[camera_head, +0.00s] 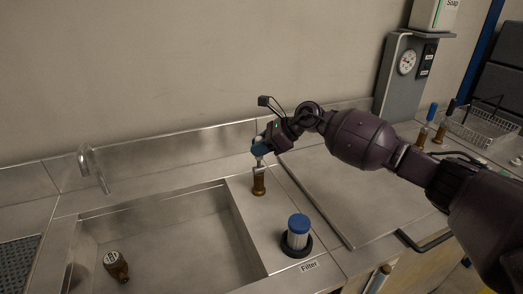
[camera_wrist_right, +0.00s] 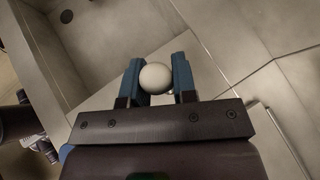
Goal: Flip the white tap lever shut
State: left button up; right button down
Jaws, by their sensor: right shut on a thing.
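A brass tap (camera_head: 259,185) stands on the steel counter right of the sink. My right gripper (camera_head: 262,150) is directly above it, reaching in from the right. In the right wrist view, the round white end of the tap lever (camera_wrist_right: 155,77) sits between the two blue fingers of my right gripper (camera_wrist_right: 157,70), which is shut on it. The rest of the lever is mostly hidden by the gripper and the white end, so its exact angle is hard to tell.
A blue-capped filter (camera_head: 298,232) stands in front of the tap. A brass meter (camera_head: 116,266) lies in the sink (camera_head: 185,232), with a metal spout (camera_head: 93,168) behind. Blue-handled (camera_head: 432,112) and black-handled (camera_head: 450,107) taps and a wire basket (camera_head: 482,130) are at the right.

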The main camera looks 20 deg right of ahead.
pick_arm(q)
jog(key=shift+s+f, duration=0.1)
jog(key=shift+f, duration=0.15)
pick_arm(e)
jog(key=shift+w+g, duration=0.3)
pick_arm(q)
jog(key=shift+s, duration=0.2)
jog(key=shift+s+f, duration=0.15)
jog(key=shift+s, duration=0.05)
pick_arm(e)
jog(key=c, duration=0.9)
grip_release()
pick_arm(q)
jog(key=shift+w, duration=0.25)
pick_arm(e)
jog(key=shift+d+r, duration=0.15)
jog(key=shift+d, duration=0.05)
pick_arm(q)
jog(key=shift+s+f+b, duration=0.25)
jog(key=shift+f+b, duration=0.05)
jog(key=shift+b, duration=0.05)
pick_arm(e)
jog(key=shift+v, duration=5.15)
